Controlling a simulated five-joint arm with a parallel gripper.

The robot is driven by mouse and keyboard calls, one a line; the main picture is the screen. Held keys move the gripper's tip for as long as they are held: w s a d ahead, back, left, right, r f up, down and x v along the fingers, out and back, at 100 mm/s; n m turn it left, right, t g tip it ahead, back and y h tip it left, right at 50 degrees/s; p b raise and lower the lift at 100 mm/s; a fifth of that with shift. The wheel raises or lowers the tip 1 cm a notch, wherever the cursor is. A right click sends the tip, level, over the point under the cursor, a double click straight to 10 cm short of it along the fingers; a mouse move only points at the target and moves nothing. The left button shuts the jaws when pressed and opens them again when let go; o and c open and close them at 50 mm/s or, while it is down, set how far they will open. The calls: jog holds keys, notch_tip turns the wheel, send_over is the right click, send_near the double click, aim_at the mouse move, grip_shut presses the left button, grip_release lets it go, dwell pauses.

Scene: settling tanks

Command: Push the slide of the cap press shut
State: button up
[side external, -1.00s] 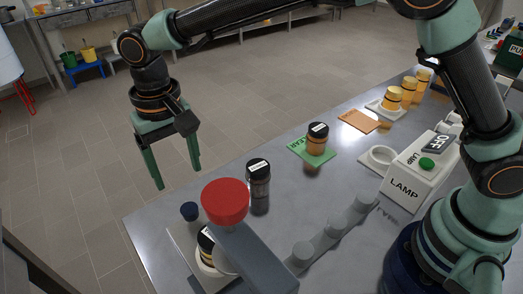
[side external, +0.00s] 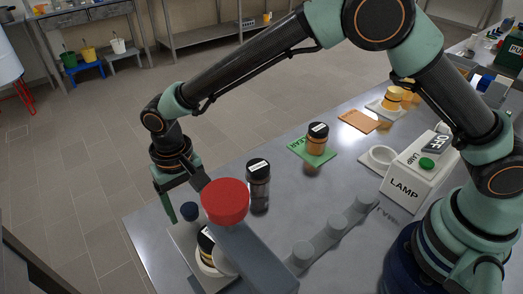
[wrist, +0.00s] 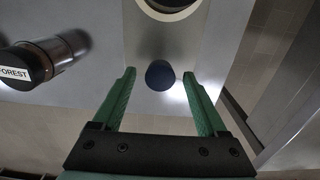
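The cap press has a red round head (side external: 225,201) on a grey arm (side external: 255,258). Beneath it a light slide plate (side external: 181,239) carries a ring holder (side external: 208,270) with a labelled jar (side external: 205,241), partly hidden by the head. A dark blue knob (side external: 188,211) stands at the plate's outer end; it also shows in the wrist view (wrist: 160,75). My gripper (wrist: 159,82) is open and empty, its green fingers on either side of the knob in that view. In the side view my gripper (side external: 182,203) is low beside the knob; contact cannot be told.
A dark jar labelled FOREST (wrist: 25,65) stands close to the press. A jar on a green mat (side external: 314,155), grey posts (side external: 333,231) and the lamp box (side external: 412,180) are farther right. Open floor lies beyond the table's left edge.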

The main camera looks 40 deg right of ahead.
grip_shut()
jog(key=shift+r, duration=0.1)
dwell(1.2)
